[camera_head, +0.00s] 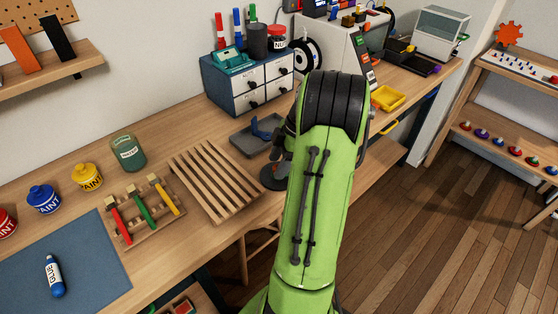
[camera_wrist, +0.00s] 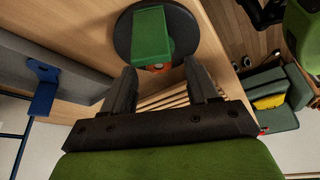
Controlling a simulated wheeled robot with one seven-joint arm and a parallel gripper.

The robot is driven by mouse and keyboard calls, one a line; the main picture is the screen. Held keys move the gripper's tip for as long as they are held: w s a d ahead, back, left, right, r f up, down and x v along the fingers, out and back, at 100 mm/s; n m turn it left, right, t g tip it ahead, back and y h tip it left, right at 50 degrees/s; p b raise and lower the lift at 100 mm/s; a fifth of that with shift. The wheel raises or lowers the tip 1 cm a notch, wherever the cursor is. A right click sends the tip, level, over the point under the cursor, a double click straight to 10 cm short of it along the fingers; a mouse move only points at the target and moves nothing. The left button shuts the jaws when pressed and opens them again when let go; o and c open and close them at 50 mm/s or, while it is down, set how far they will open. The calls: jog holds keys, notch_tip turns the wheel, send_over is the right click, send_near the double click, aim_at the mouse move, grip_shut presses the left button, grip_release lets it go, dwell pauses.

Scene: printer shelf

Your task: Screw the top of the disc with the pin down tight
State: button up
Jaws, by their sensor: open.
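In the wrist view a dark round disc (camera_wrist: 123,37) lies on the wooden bench, with a green block-shaped top (camera_wrist: 150,33) over its middle. A small orange part shows at the near end of the green top; I cannot tell whether it is the pin. My gripper (camera_wrist: 160,69) is open and empty, its two dark fingers apart and pointing at the near side of the disc. I cannot tell whether a finger touches it. In the head view only part of the dark disc (camera_head: 272,178) shows beside my arm, which hides my gripper and the green top.
A grey tray (camera_head: 246,143) with a blue hooked piece (camera_head: 265,127) lies behind the disc. A slatted wooden rack (camera_head: 215,181) is at its left. A drawer cabinet (camera_head: 232,91) stands at the back. The bench's front edge is close to the disc.

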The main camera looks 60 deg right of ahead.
notch_tip(320, 180, up, 7)
jog(key=p, duration=0.6)
jog(key=shift+r, duration=0.1)
dwell(0.4)
